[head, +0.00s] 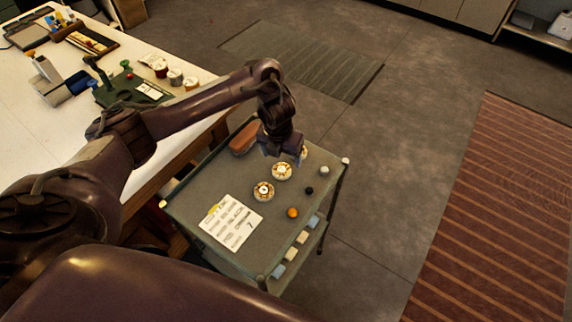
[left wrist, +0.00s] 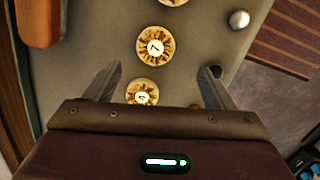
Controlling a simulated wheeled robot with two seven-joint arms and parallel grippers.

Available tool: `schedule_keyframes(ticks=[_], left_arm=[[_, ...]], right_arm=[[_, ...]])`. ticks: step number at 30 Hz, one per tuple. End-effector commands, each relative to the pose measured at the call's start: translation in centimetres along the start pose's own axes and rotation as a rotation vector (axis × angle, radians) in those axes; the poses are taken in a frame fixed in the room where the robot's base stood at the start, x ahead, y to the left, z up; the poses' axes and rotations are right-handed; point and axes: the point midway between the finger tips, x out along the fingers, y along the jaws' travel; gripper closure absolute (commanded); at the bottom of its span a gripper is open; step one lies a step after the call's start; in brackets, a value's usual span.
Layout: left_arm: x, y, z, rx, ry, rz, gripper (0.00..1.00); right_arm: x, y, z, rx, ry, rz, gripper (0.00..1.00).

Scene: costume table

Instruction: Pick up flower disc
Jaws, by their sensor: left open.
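Three flower discs, cream and gold with white centres, lie in a row on the grey-green cart top. The near disc (head: 263,191) shows low in the left wrist view (left wrist: 142,94), partly cut off by my gripper body. The middle disc (head: 281,172) is whole in the left wrist view (left wrist: 155,46), with a dark mark on its centre. The far disc (head: 304,153) is partly hidden by my gripper in the head view and cut by the top edge in the left wrist view (left wrist: 160,12). My left gripper (left wrist: 160,78) is open and empty above the discs. My right gripper is not in view.
The cart (head: 189,196) also bears a brown block (head: 243,138), a written card (head: 231,222), a silver ball (head: 325,169), a dark ball (head: 309,190) and an orange ball (head: 293,212). A white table (head: 40,130) with several items stands at left.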

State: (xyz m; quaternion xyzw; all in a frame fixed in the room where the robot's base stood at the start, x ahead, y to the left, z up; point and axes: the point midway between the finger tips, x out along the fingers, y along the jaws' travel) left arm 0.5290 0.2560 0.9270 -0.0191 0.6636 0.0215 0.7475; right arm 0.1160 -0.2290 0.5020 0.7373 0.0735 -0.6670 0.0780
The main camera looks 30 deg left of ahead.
Motion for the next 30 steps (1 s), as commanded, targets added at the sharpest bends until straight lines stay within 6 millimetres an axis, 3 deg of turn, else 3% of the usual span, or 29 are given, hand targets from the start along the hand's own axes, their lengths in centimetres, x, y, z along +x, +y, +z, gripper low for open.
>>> schedule_keyframes(ticks=[6, 16, 26, 30], left_arm=[[2.7, 0.1, -0.1, 0.0, 0.004, -0.001, 0.23], [6.8, 0.7, 0.2, 0.0, 0.002, -0.001, 0.23], [7.6, 0.7, 0.3, 0.001, -0.003, -0.001, 0.23], [7.6, 0.7, 0.3, 0.001, -0.003, -0.001, 0.41]], right_arm=[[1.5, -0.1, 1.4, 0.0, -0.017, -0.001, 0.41], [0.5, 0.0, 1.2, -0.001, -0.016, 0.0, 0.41], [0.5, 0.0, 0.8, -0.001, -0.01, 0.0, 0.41], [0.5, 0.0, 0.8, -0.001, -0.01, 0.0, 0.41]])
